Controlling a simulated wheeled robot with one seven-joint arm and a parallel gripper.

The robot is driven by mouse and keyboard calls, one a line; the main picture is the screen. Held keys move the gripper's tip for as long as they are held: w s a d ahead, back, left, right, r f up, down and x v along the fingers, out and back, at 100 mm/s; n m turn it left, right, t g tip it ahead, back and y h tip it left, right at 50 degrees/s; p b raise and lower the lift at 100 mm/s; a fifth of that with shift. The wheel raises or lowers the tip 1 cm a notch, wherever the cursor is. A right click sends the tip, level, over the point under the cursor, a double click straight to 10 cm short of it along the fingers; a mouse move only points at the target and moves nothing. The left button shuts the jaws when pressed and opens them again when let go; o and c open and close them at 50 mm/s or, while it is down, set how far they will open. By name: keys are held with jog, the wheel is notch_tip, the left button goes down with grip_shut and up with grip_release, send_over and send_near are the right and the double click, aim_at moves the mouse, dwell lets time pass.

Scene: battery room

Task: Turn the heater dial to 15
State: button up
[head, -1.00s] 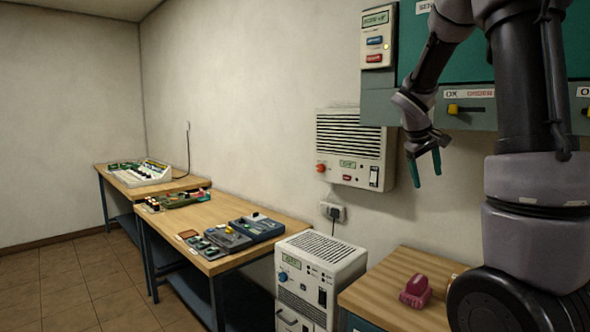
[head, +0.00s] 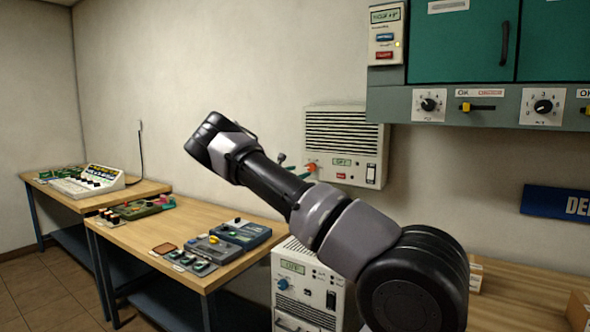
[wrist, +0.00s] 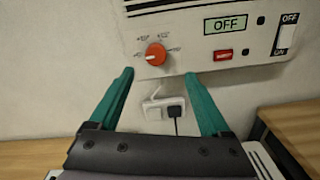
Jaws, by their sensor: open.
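A white wall unit (head: 345,130) with a slatted grille hangs at the middle of the head view; it shows at the top of the wrist view (wrist: 190,30). Its round orange dial (wrist: 155,54) has small marks around it; a light mark shows at the dial's lower left. The display (wrist: 226,24) reads OFF. My gripper (wrist: 158,75) is open and empty. Its teal fingers point at the unit, with the tips just below and on both sides of the dial, apparently not touching it. In the head view my arm partly hides the fingers near the dial (head: 310,167).
A red button (wrist: 222,55) and a rocker switch (wrist: 285,38) sit right of the dial. A wall socket (wrist: 165,108) with a plug is below. A white floor unit (head: 308,285) with a blue knob stands beneath. A bench (head: 215,265) with devices is at left.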

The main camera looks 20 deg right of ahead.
aim_at(310, 167)
jog(key=x, duration=1)
jog(key=shift+w+a+f, duration=0.1)
jog(key=shift+w, duration=0.4)
grip_shut()
